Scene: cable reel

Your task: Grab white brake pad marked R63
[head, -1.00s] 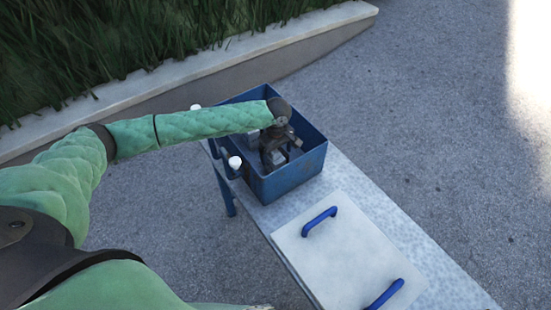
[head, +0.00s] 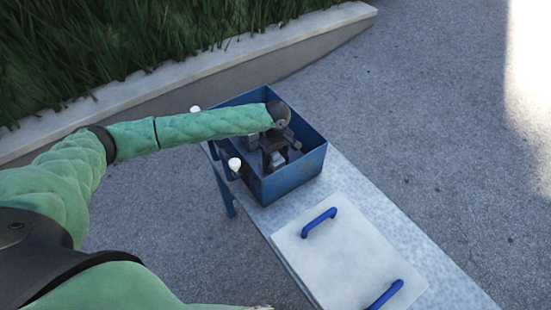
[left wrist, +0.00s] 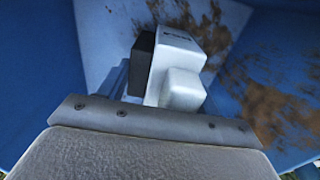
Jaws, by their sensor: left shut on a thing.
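A white brake pad (left wrist: 180,65) with a dark backing shows in the left wrist view, upright in front of the gripper. Small dark marks on its top are too small to read. In the head view a light grey piece (head: 278,159) shows at the fingers. My left gripper (head: 275,155) reaches down into the blue bin (head: 290,185) and is shut on the white brake pad. The fingers partly hide it. My right gripper is not in view.
The bin has rusty stains on its inner wall. It stands on a speckled bench (head: 345,180). A pale lid or board (head: 345,255) with two blue handles lies beside it. White-capped posts (head: 234,164) stand at the bin's left side.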

